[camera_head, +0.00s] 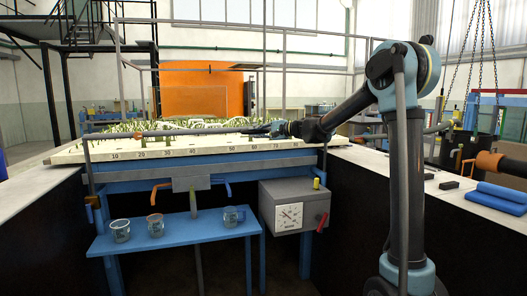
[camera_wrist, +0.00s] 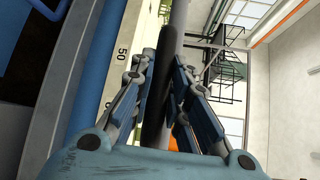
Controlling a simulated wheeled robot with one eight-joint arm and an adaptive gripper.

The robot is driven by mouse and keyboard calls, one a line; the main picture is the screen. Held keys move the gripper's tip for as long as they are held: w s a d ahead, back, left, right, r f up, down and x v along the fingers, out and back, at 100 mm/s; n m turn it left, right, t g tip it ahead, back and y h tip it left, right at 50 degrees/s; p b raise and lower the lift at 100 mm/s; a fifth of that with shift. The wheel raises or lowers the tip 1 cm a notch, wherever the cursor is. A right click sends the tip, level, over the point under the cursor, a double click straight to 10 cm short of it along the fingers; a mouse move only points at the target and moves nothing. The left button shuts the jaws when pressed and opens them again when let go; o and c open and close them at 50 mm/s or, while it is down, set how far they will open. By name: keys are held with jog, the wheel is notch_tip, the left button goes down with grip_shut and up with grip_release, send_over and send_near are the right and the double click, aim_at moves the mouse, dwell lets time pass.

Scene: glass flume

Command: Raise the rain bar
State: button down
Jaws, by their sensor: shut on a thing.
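The rain bar (camera_head: 150,134) is a thin grey rod running level across the front of the flume's pale model bed. Its left end meets a thin grey upright at the left front corner. My gripper (camera_head: 250,131) reaches in from the right at the bar's middle, and its fingers are small in the head view. In the wrist view my gripper (camera_wrist: 167,68) has its two blue-padded fingers closed on either side of the bar (camera_wrist: 180,14). A darker, thicker stretch of the bar lies between the fingers. The exact contact is partly hidden by the fingers.
The bed's front edge (camera_head: 130,155) carries a number scale just below the bar. A blue shelf (camera_head: 180,240) with 3 glass beakers stands under it, beside a grey gauge box (camera_head: 292,213). Blue rolls (camera_head: 500,196) lie on the right ledge. Space above the bed looks open.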

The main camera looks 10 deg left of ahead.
notch_tip(320, 180, up, 7)
jog(key=shift+f, duration=0.1)
dwell(0.4)
jog(key=c, duration=1.5)
grip_release()
jog(key=shift+c, duration=0.2)
jog(key=shift+d, duration=0.1)
jog(key=v, duration=1.2)
jog(key=shift+w+f, duration=0.1)
